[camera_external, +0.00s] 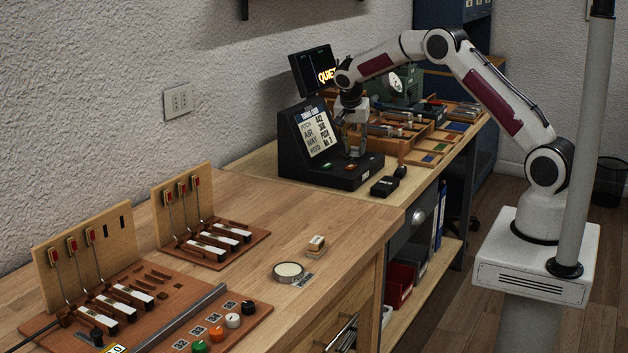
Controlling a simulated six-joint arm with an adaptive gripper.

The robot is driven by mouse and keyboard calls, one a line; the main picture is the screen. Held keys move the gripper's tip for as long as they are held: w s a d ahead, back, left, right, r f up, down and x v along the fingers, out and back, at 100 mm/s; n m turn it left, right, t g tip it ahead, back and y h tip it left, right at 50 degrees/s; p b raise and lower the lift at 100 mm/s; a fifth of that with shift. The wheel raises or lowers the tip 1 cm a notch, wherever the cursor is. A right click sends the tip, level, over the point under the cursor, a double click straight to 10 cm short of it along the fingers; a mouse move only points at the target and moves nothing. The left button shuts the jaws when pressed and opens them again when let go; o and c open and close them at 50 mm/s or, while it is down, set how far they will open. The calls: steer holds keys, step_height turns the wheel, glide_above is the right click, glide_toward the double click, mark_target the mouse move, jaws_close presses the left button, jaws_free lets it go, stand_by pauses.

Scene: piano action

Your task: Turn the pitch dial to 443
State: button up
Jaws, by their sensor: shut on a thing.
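The black tuning console (292,150) stands on the far bench, with a tilted white screen (318,132) on its face. The screen's top line is the pitch reading; it looks like 442, but the digits are small. My gripper (354,152) points down over the right part of the console's base, its fingers shut at the pitch dial. The fingers hide the dial, so its marks cannot be read. A green button and an orange-red button (350,167) sit on the base in front of the gripper.
A dark sign (312,70) with yellow letters stands behind the console. A small black box (384,186) lies to its front right. Wooden trays of tools (420,130) are close on the right. The near bench holds piano-action models (205,240) and a round tin (288,272).

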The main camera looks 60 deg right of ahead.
stand_by(0.3)
steer(key=o, duration=1.1)
steer(key=shift+s+a+r, duration=0.1)
steer(key=shift+a+r, duration=0.25)
steer(key=shift+r, duration=0.2)
steer(key=a, duration=0.3)
steer(key=s+a, duration=0.1)
steer(key=a, duration=0.3)
steer(key=s+a, duration=0.1)
steer(key=a, duration=0.3)
steer(key=shift+s+a, duration=0.2)
steer(key=shift+a, duration=0.05)
